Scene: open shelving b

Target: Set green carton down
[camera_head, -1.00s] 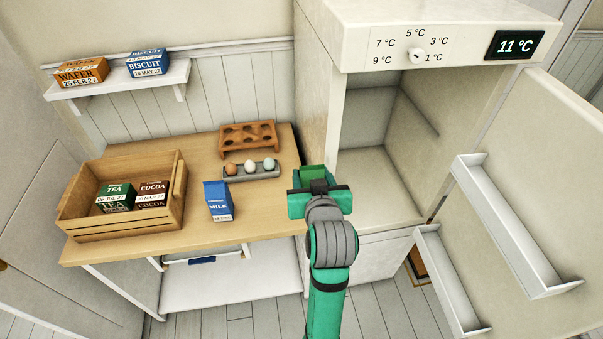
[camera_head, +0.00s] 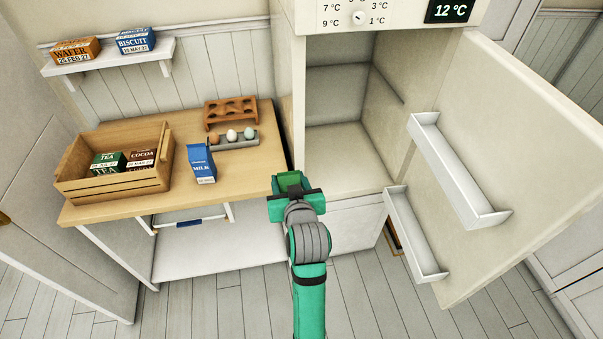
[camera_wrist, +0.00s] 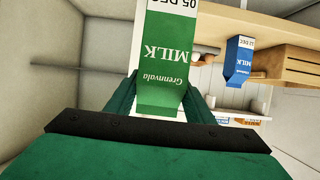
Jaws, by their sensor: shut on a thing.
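The green carton (camera_wrist: 165,60), labelled Grennvala milk, is held between the fingers of my gripper (camera_wrist: 160,105) in the wrist view. In the head view only its green top (camera_head: 289,179) shows; my gripper (camera_head: 297,196) hides the rest. My gripper is shut on it, in front of the gap between the wooden counter (camera_head: 245,182) and the open fridge (camera_head: 350,152). The carton appears clear of any surface, but its base is hidden in the head view.
A blue milk carton (camera_head: 201,165) stands on the counter, near a grey egg holder (camera_head: 235,142), a wooden egg rack (camera_head: 231,112) and a crate (camera_head: 112,186) with tea and cocoa. The fridge door (camera_head: 510,170) stands open at right. The fridge floor (camera_head: 345,165) looks clear.

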